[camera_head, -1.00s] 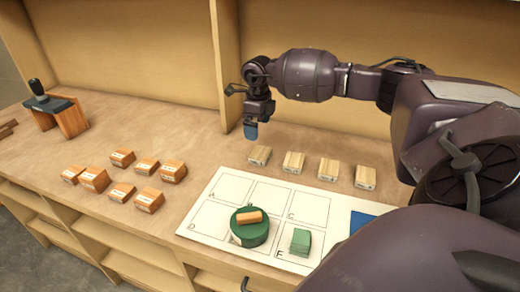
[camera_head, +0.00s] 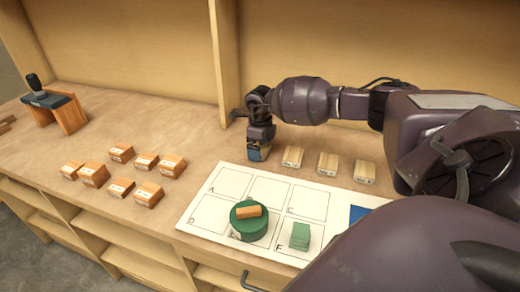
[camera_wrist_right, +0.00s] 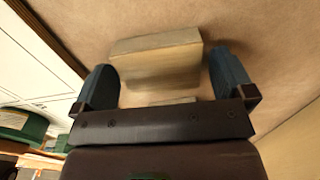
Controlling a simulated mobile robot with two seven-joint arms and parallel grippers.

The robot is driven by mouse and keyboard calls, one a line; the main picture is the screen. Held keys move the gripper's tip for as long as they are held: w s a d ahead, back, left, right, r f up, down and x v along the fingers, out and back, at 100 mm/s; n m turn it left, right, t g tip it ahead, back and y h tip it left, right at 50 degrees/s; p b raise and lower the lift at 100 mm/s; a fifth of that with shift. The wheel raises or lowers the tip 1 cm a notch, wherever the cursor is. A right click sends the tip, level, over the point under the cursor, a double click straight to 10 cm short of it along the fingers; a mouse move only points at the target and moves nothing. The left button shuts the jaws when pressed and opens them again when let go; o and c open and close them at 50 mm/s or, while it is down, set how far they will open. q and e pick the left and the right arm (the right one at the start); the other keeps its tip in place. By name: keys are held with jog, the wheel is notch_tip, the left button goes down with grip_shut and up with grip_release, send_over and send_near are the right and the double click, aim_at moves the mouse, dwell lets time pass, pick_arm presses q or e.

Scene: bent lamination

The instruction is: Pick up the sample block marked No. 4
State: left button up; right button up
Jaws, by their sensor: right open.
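My right gripper (camera_head: 258,154) points down over the left end of a row of pale wooden blocks, hiding the leftmost one in the head view. In the right wrist view, that pale block (camera_wrist_right: 157,58) lies between the two blue fingers of the open gripper (camera_wrist_right: 162,66), with a gap on each side. The other pale blocks stand to the right: one close by (camera_head: 293,156), one in the middle (camera_head: 328,164) and one at the right end (camera_head: 364,171). Their number markings are too small to read. My left gripper is out of view.
A white lettered board (camera_head: 204,211) lies in front of the row. It carries a green round piece (camera_head: 249,228) with an orange block (camera_head: 248,211) on top, and a green stack (camera_head: 300,236). Several orange blocks (camera_head: 146,194) stand left. A wooden back wall (camera_head: 330,60) rises behind.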

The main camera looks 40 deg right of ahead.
jog(key=shift+f, duration=0.25)
jog(key=c, duration=0.9)
jog(key=shift+o, duration=0.2)
jog(key=shift+r, duration=0.1)
